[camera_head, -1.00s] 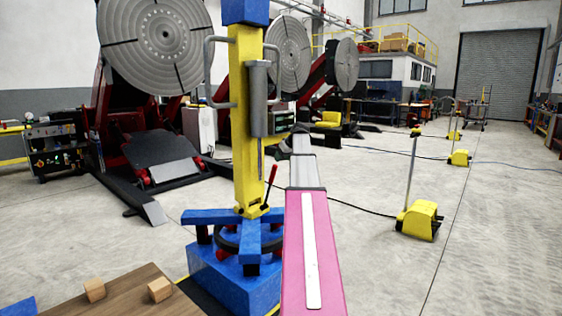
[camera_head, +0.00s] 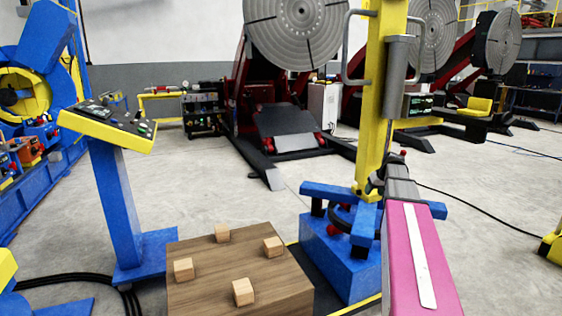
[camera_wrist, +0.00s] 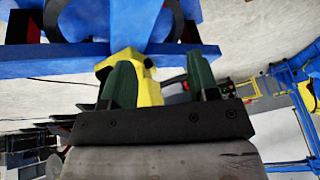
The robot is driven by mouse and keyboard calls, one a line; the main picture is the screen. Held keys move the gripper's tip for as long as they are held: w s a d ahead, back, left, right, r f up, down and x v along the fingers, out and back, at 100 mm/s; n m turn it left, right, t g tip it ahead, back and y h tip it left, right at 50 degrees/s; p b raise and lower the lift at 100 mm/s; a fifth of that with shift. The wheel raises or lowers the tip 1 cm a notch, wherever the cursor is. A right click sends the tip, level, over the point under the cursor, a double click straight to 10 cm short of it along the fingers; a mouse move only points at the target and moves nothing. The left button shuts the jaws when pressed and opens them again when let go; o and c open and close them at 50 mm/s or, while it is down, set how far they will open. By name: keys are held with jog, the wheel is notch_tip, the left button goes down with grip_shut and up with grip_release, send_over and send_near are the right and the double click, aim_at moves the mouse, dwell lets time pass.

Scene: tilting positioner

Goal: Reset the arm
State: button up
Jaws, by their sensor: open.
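My arm, with a pink link and grey forearm, reaches forward at the right of the head view. My gripper (camera_head: 393,162) is at its far end, small, in front of the yellow post (camera_head: 372,130) with its grey cylinder. In the wrist view, the gripper's two dark green fingers (camera_wrist: 161,80) stand apart. A yellow part (camera_wrist: 149,90) shows between and behind them; I cannot tell its distance. I see nothing held. The post's blue base (camera_head: 338,262) stands left of my arm, and blue beams (camera_wrist: 240,62) cross the top of the wrist view.
A wooden block (camera_head: 240,262) with several small wooden cubes (camera_head: 243,291) is at the front centre. A blue pedestal with a yellow control panel (camera_head: 108,127) stands left. A grey disc positioner (camera_head: 297,30) is behind. Floor between is clear; a cable lies at right.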

jog(key=s+a+f+g+h, duration=0.1)
jog(key=s+a+f+g, duration=0.1)
jog(key=s+a+f, duration=0.8)
jog(key=s+a+f+m+g+h, duration=0.1)
jog(key=s+a+f+g, duration=0.1)
jog(key=s+a+f, duration=0.9)
jog(key=s+a, duration=0.1)
jog(key=s, duration=0.4)
jog(key=shift+s+f+g, duration=0.2)
jog(key=shift+s+g, duration=0.1)
jog(key=shift+s, duration=0.05)
jog(key=shift+a, duration=0.1)
